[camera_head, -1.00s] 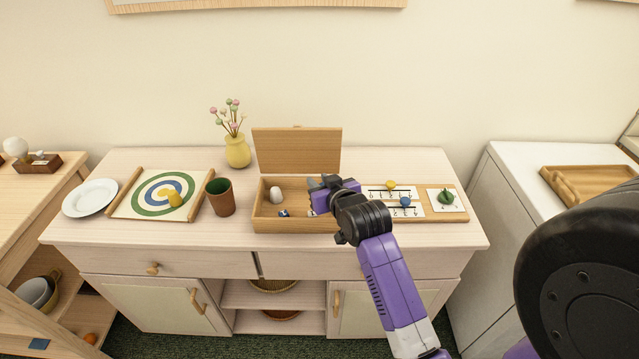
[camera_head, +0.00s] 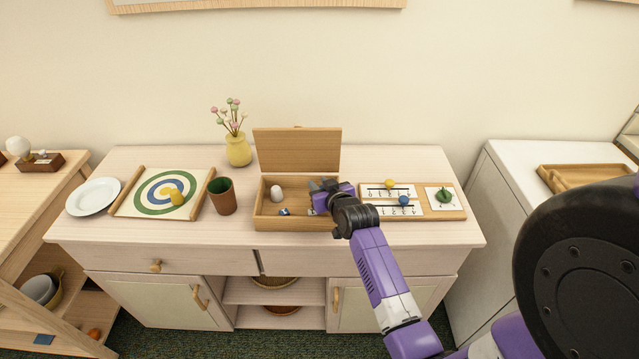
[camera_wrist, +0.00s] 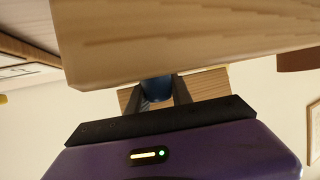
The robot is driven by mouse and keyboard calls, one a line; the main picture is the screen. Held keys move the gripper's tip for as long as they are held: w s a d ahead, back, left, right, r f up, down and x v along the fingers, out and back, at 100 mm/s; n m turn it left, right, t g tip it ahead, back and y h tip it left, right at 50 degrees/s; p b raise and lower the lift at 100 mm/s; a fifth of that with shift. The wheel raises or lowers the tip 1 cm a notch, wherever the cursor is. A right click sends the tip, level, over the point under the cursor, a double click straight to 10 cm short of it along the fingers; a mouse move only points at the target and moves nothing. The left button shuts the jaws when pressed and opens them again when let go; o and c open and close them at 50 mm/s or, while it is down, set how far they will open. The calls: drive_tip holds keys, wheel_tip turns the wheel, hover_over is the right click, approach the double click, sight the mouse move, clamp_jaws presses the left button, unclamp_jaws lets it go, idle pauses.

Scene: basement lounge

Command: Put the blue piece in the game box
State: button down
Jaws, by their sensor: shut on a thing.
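The game box (camera_head: 283,225) is an open wooden box with its lid (camera_head: 297,150) raised at the back, on the sideboard. My gripper (camera_head: 324,186) is at the right part of the box, seen over its inside. In the wrist view my gripper (camera_wrist: 158,90) is shut on a dark blue piece (camera_wrist: 157,88), which is partly hidden by a large wooden surface above it. In the head view the held piece is hidden. A white piece (camera_head: 276,194) and a small blue-and-white die (camera_head: 285,212) lie in the box.
A scoring board (camera_head: 455,214) with a yellow marker (camera_head: 390,183), a blue marker (camera_head: 404,200) and a green top (camera_head: 445,195) lies right of the box. A cup (camera_head: 222,196) and target mat (camera_head: 140,207) are left. A vase (camera_head: 238,150) stands behind.

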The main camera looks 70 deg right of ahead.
drive_tip(key=shift+f+b, duration=0.3)
drive_tip(key=shift+f, duration=0.05)
drive_tip(key=shift+f, duration=0.25)
drive_tip(key=c, duration=1.1)
unclamp_jaws()
drive_tip(key=shift+c, duration=0.2)
